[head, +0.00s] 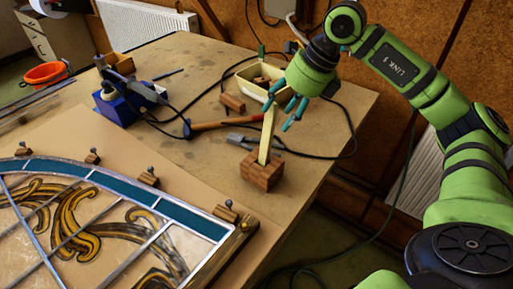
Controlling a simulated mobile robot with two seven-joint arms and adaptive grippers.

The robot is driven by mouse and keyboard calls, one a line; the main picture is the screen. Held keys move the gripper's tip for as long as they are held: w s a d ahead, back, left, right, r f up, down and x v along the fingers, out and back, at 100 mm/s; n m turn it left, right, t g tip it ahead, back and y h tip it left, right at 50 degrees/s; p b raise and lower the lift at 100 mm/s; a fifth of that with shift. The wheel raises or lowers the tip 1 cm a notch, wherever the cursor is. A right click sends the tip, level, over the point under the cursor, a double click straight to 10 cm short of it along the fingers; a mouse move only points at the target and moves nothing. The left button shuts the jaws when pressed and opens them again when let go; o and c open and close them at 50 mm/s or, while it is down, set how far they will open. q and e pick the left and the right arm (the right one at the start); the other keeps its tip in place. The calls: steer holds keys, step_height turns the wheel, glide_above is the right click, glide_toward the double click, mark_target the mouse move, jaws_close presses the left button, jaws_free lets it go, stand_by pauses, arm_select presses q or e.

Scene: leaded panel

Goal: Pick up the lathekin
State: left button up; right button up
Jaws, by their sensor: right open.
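The lathekin appears to be the pale, flat stick (267,138) standing slightly tilted in a wooden block (262,172) near the right edge of the bench. Its lower end is hidden in the block. My right gripper (279,113) is open at the stick's upper end, with teal fingertips to its left and right in the picture. I cannot tell whether any fingertip touches it. My left gripper is not in view.
A leaded panel (95,222) lies at the front left, held by small wooden blocks. A hammer (222,123), a cream tray (246,87), a blue soldering station (118,106) and dark cables lie behind. The bench edge is close right of the block.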

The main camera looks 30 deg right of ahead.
mark_target(273, 120)
steer(key=shift+p+x, duration=0.45)
steer(key=shift+x, duration=0.45)
steer(key=p+x, duration=0.1)
steer(key=x, duration=0.1)
steer(key=p+x, duration=0.1)
steer(key=x, duration=0.1)
steer(key=shift+w+a+f, duration=0.1)
steer(key=shift+w+f, duration=0.05)
steer(key=shift+w, duration=0.15)
steer(key=shift+f, duration=0.25)
steer(key=shift+w+a, duration=0.1)
steer(key=shift+w, duration=0.05)
steer(key=c, duration=1)
jaws_close()
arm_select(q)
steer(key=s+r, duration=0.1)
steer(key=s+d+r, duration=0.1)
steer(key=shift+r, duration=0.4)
